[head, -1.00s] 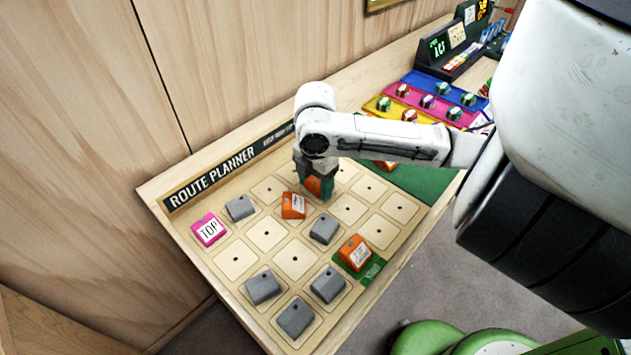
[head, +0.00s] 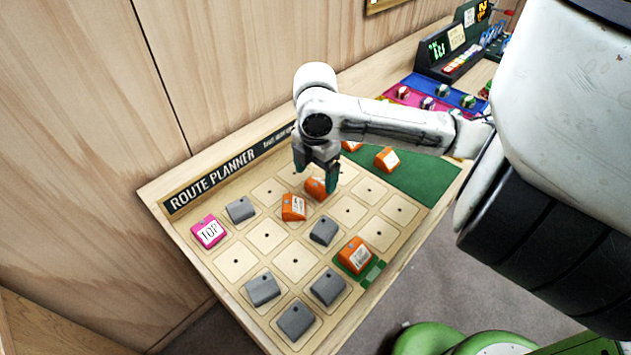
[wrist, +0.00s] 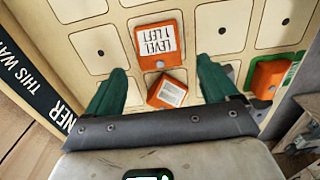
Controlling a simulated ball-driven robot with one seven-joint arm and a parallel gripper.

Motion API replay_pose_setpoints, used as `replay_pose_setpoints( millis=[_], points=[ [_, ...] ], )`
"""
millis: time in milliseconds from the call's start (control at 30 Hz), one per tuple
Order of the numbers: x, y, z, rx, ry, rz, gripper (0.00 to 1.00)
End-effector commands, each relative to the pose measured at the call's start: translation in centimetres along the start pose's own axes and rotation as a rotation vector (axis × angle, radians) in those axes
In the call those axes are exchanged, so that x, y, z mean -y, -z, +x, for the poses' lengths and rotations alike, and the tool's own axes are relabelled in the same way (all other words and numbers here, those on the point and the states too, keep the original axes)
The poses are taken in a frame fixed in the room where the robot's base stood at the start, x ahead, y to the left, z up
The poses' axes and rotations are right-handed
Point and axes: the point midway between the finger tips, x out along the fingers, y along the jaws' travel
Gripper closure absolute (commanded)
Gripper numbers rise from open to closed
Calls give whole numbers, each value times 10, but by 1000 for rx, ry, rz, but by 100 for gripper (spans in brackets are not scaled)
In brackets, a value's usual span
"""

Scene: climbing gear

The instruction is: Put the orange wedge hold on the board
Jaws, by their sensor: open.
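An orange wedge hold (head: 316,189) with a white label sits on the board (head: 235,261), just below my gripper (head: 316,175). My gripper (wrist: 164,70) is open, with green fingertips apart and nothing held. A second orange hold (head: 293,207) lies close by on the board; it also shows, turned at an angle, between the fingers in the wrist view (wrist: 167,92). A third orange hold (head: 354,255) is on a green tile near the front edge.
Two more orange holds (head: 386,159) lie on the green mat (head: 425,180). The wooden wall (head: 80,120) rises behind the sign (head: 212,180). Several cells at right are empty.

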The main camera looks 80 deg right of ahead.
Motion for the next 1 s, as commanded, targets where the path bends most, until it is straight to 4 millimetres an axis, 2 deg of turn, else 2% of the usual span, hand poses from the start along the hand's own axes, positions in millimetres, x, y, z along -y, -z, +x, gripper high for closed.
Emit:
replay_pose_setpoints(
  millis=[33, 200, 400, 600, 1000],
  points=[
    [-1, 0, -12, 1, -3, -2, 13],
    [0, 0, -46, 1, -2, -2, 13],
    [0, 0, -71, 1, -1, -1, 13],
    [0, 0, -78, -1, 0, 0, 13],
    [0, 0, -78, 0, 0, 0, 13]
  ],
)
